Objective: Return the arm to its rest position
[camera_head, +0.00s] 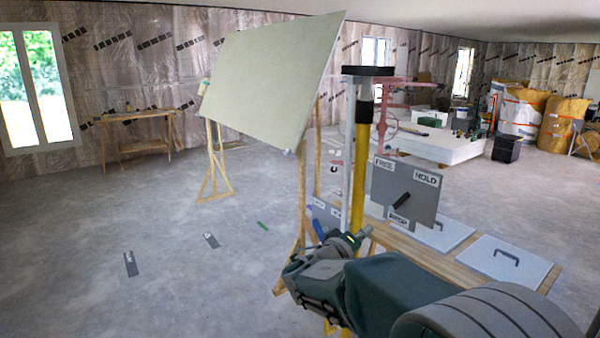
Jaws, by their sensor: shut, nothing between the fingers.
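My arm reaches in from the lower right, its dark green link bent toward the picture's middle. My gripper (362,234) is small in view at the arm's end, shut and empty, beside the yellow post (358,190). It is below and left of a grey lever plate (425,205) marked FREE, HOLD and PROP. The plate's black handle (400,201) lies slantwise; its exact setting is hard to tell. A large pale green panel (270,80) is raised and tilted on wooden supports, clear of my gripper. My arm hides part of the post's foot.
A wooden bench with grey lids (508,262) stands close to my arm on the right. A stack of white boards (440,145) lies behind it. A wooden table (138,140) stands at the far left wall. The concrete floor (90,240) at left is mostly clear.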

